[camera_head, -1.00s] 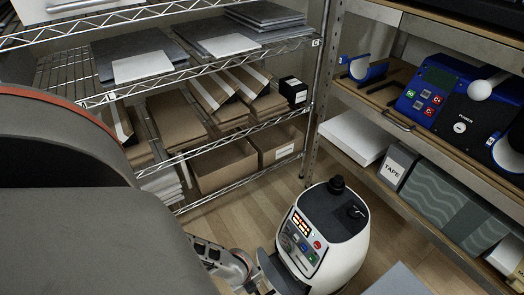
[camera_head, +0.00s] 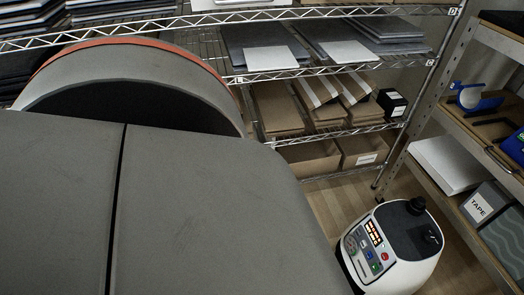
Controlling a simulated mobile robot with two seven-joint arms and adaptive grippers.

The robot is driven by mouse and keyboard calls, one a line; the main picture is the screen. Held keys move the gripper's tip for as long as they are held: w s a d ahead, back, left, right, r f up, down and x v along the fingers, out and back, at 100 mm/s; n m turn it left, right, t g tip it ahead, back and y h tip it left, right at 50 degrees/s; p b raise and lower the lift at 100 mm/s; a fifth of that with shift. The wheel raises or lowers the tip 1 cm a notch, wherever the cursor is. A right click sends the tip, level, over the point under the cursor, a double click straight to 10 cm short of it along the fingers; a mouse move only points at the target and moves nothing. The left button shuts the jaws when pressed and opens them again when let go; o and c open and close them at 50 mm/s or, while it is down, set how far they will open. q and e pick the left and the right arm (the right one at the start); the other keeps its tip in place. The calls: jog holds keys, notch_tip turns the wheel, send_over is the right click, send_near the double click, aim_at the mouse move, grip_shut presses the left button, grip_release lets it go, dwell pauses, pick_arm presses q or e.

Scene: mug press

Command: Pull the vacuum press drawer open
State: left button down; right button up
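I see no vacuum press drawer or handle that I can make out. A large smooth grey surface with a dark seam and an orange curved edge fills the left and lower middle, very near the camera. I cannot tell whether it is part of my own body. Neither of my grippers is in view.
A wire shelf rack (camera_head: 308,71) behind holds grey and white sheets, brown cartons (camera_head: 277,108) and a black box (camera_head: 391,103). The right shelf holds a blue cradle (camera_head: 474,99), a white block (camera_head: 446,164) and a TAPE box (camera_head: 484,204). Wooden floor (camera_head: 336,209) shows between.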

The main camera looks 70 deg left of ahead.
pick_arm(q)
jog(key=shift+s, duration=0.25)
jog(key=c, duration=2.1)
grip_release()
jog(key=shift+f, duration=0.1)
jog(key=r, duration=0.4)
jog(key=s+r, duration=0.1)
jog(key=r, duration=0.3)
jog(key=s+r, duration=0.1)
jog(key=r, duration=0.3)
